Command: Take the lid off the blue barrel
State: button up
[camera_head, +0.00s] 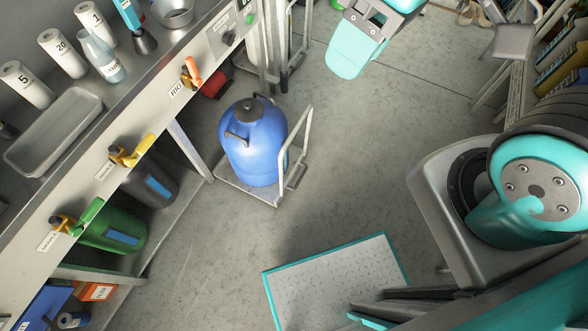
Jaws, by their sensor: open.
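The blue barrel (257,150) stands upright on a small trolley left of the picture's middle. Its dark grey lid (248,110) sits on top, with a small knob in its centre.
The trolley's metal handle (298,150) rises close along the barrel's right side. A long workbench (190,100) with taps, bottles and a metal tray (55,130) runs along the left. A teal-edged panel (335,285) lies low in the picture. Concrete floor right of the trolley is clear.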

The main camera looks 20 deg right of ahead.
aim_at(247, 110)
jog(key=z, duration=0.2)
jog(key=k, duration=0.35)
jog(key=u, duration=0.9)
jog(key=i, duration=1.25)
jog(key=z, duration=0.7)
